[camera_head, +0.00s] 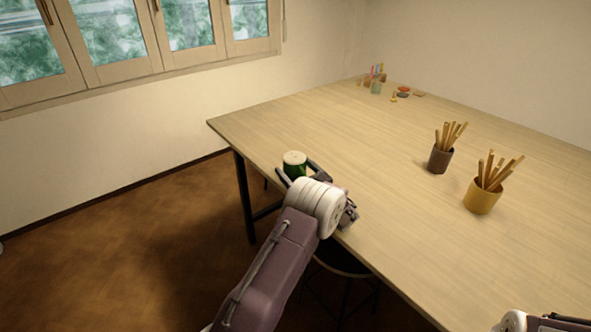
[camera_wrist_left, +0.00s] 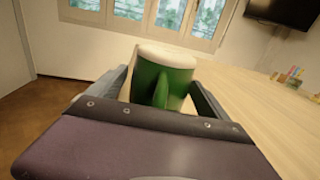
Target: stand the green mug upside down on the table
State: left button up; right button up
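The green mug (camera_head: 295,171) stands upright on its axis near the left part of the table's front edge. Its pale, flat end faces up and looks like a closed base, so the mug appears upside down. In the left wrist view the mug (camera_wrist_left: 179,88) has its green handle turned towards me. My left gripper (camera_head: 296,169) has a finger on each side of the mug; the wrist view shows a narrow gap at the left finger, so it looks open around it. The lower mug is partly hidden. My right gripper (camera_head: 562,321) is only partly in view at the bottom right corner.
The wooden table (camera_head: 370,150) has wide clear room in the middle. A brown cup (camera_head: 439,160) and a yellow cup (camera_head: 481,198) hold sticks on the right. Small items and a jar (camera_head: 376,87) sit at the far corner. A stool (camera_head: 342,262) is under the front edge.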

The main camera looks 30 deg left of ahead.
pick_arm(q)
jog(key=shift+s+d, duration=0.1)
jog(key=v, duration=0.9)
jog(key=shift+b, duration=0.3)
